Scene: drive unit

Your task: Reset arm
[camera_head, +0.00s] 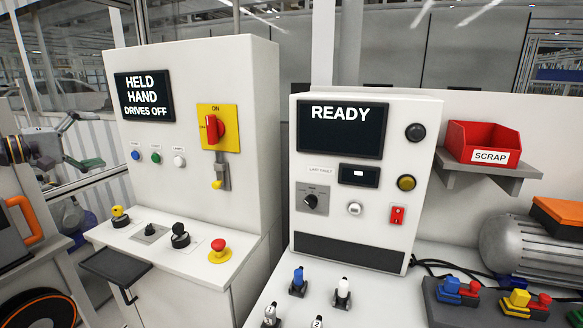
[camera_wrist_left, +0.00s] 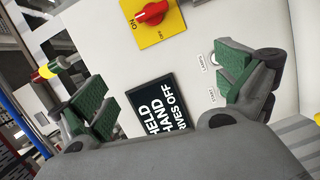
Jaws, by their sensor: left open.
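The left cabinet (camera_head: 198,110) has a screen (camera_head: 145,96) reading "HELD HAND DRIVES OFF". Its yellow switch plate (camera_head: 229,117) carries a red rotary handle (camera_head: 213,130), with ON marked above; the plate also shows in the wrist view (camera_wrist_left: 172,17). Blue (camera_head: 135,155), green (camera_head: 156,158) and white (camera_head: 179,161) buttons sit below the screen. A red mushroom button (camera_head: 219,245) on a yellow base is on the cabinet's ledge. My left gripper (camera_head: 83,141) is open and empty, left of the cabinet; its green-padded fingers are wide apart in the wrist view (camera_wrist_left: 166,92). My right gripper is out of view.
The ledge also holds a yellow-topped control (camera_head: 119,214) and black knobs (camera_head: 180,236). A black shelf (camera_head: 115,266) juts from its front. At right stand a console with a READY screen (camera_head: 343,130), a red SCRAP bin (camera_head: 483,144) and a grey motor (camera_head: 530,245).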

